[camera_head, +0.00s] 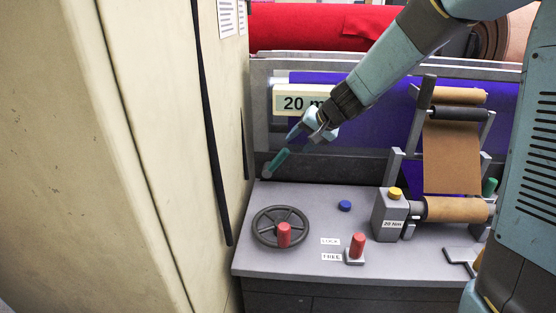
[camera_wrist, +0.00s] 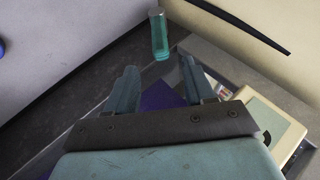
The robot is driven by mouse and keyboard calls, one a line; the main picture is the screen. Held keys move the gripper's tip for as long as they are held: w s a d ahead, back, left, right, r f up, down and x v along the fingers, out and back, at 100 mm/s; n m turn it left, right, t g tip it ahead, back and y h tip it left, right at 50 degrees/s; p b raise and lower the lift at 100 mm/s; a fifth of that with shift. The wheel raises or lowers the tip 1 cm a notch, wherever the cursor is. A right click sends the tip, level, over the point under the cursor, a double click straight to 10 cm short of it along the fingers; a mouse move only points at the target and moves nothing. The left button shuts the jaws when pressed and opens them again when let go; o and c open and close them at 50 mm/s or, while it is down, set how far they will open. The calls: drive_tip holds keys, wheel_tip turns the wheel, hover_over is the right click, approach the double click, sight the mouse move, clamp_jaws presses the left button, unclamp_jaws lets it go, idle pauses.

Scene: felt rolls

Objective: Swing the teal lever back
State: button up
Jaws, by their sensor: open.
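The teal lever (camera_head: 278,160) stands tilted at the back left of the grey console top, its upper end leaning right. My gripper (camera_head: 297,133) is open just above and to the right of the lever's upper end. In the wrist view the lever's teal grip (camera_wrist: 159,36) lies ahead of my open fingers (camera_wrist: 160,85), a little beyond their tips and roughly between them. The fingers appear apart from the lever. The lever's base is partly out of sight in the wrist view.
A cream cabinet (camera_head: 150,150) stands close on the left. A handwheel with a red knob (camera_head: 284,235), a blue button (camera_head: 345,205), a red-knobbed lock lever (camera_head: 357,246) and a brown felt roller unit (camera_head: 452,160) share the console.

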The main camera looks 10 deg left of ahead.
sight(279, 159)
drive_tip(key=x, duration=1.2)
drive_tip(key=shift+w+a+f, duration=0.1)
drive_tip(key=shift+f, duration=0.25)
drive_tip(key=shift+c, duration=0.3)
clamp_jaws()
